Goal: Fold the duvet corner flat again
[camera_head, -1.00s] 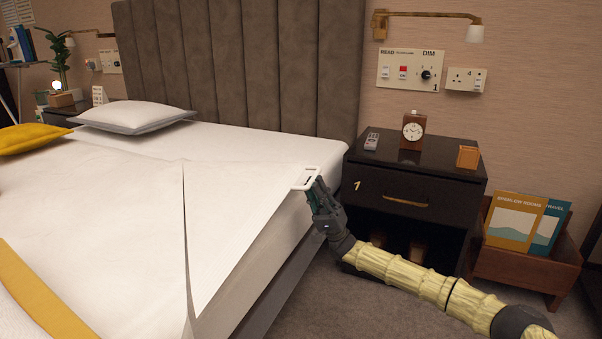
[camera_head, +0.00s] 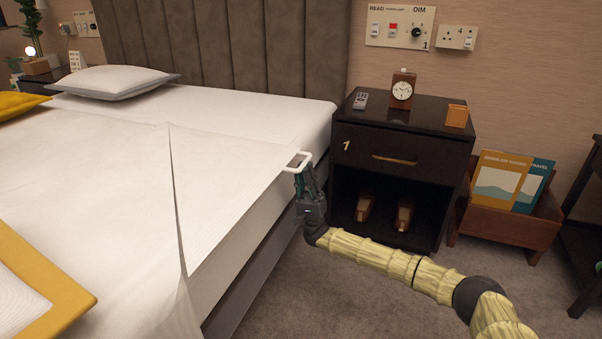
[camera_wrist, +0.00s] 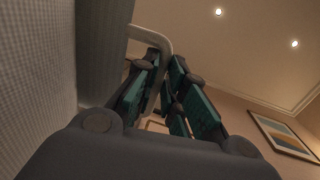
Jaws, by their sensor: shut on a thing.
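The white duvet (camera_head: 95,180) lies over the bed, with a slit-like crease or edge running down from its middle toward the front. Its corner flap (camera_head: 225,185) lies spread to the right of that edge, reaching the bed's right side. A white loop handle (camera_head: 299,159) sits at the flap's outer tip. My gripper (camera_head: 305,175) is at the bed's right side, shut on the loop handle. In the wrist view the pale loop (camera_wrist: 155,40) passes between my gripper's fingers (camera_wrist: 172,90), and cloth fills the left.
A wooden magazine box (camera_head: 506,228) stands farther right. Grey carpet is clear in front.

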